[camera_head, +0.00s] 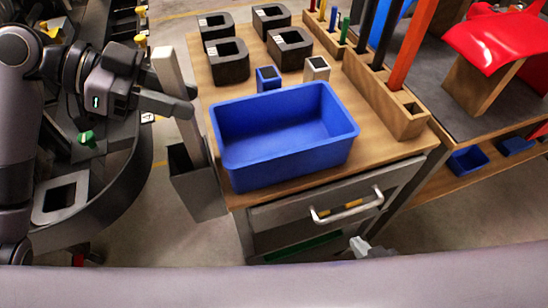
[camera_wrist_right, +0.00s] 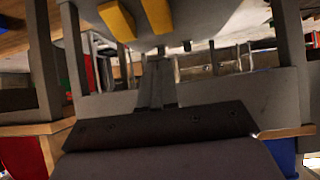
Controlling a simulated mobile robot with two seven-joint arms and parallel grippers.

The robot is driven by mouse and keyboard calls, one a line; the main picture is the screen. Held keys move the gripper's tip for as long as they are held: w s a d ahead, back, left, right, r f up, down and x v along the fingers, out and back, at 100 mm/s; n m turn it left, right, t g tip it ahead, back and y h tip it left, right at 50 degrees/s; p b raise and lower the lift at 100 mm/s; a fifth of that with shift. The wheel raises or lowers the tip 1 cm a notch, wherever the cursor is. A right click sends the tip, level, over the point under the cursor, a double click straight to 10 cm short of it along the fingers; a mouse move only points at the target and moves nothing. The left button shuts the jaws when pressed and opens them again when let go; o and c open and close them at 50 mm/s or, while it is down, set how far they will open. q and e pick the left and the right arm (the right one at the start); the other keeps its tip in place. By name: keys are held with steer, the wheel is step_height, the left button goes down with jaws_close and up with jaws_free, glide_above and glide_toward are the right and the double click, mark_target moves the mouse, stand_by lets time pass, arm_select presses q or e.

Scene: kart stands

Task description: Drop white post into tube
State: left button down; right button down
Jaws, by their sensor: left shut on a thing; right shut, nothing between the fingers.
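The white post (camera_head: 166,68) is long and square, and stands slightly tilted at the left side of the wooden-topped cart. My left gripper (camera_head: 188,101) is shut on it around its middle. The dark grey square tube (camera_head: 198,193) is at the cart's left side, below my gripper. The post's lower end overlaps the tube's mouth in the picture; I cannot tell whether it is inside or just in front or behind. My right gripper (camera_wrist_right: 157,82) is shut and empty in the right wrist view. It also shows partly, low in front of the cart, in the head view (camera_head: 362,246).
A blue bin (camera_head: 236,168) sits on the cart top (camera_head: 200,75) close to the tube. Several black square holders (camera_head: 228,66) stand behind it. A wooden rack (camera_head: 398,118) with coloured posts is on the right. A drawer handle (camera_head: 346,208) sticks out in front.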

arm_select(q)
steer(key=c, duration=0.7)
jaws_free()
steer(key=shift+c, duration=0.2)
steer(key=b+v, duration=0.1)
steer(key=v, duration=0.6)
steer(key=shift+s+a, duration=0.1)
